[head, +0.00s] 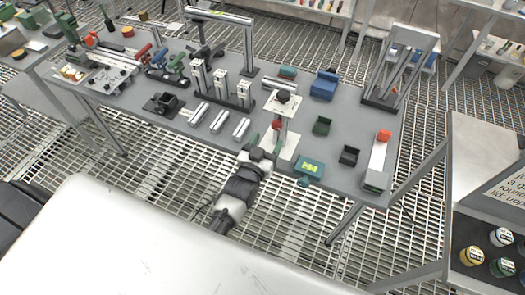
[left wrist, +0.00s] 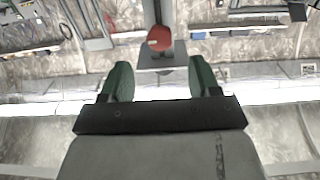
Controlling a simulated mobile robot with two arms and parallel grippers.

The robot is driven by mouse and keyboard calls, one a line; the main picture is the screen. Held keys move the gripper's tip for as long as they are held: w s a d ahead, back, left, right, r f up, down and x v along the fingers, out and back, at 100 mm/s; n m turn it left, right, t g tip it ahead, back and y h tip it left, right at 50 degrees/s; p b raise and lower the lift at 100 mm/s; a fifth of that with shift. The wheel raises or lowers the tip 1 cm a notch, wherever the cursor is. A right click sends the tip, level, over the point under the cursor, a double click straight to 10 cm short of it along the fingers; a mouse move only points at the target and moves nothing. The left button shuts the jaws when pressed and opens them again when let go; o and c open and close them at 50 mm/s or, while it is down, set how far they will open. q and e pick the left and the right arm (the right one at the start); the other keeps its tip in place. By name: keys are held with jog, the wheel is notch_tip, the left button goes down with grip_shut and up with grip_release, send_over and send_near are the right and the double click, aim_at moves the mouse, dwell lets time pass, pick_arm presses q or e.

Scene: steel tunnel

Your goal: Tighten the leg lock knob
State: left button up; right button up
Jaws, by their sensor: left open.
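A red knob (head: 277,125) sits on the side of an upright grey post (head: 281,137) near the front middle of the table. In the left wrist view the red knob (left wrist: 160,38) shows beyond my fingertips, roughly midway between them. My left gripper (head: 262,152) is at the table's front edge, just in front of the knob. Its green fingers are spread with nothing between them, and they also show in the left wrist view (left wrist: 161,78). The knob looks apart from the fingers. My right gripper is not in view.
The grey table (head: 345,125) holds a white-topped plate (head: 283,103) above the post, a green-and-yellow block (head: 310,168) and a dark bin (head: 348,156) right of my gripper. Loose metal bars (head: 220,121) lie to its left. A blue box (head: 324,85) stands behind.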

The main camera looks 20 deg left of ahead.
pick_arm(q)
jog(key=shift+s, duration=1.6)
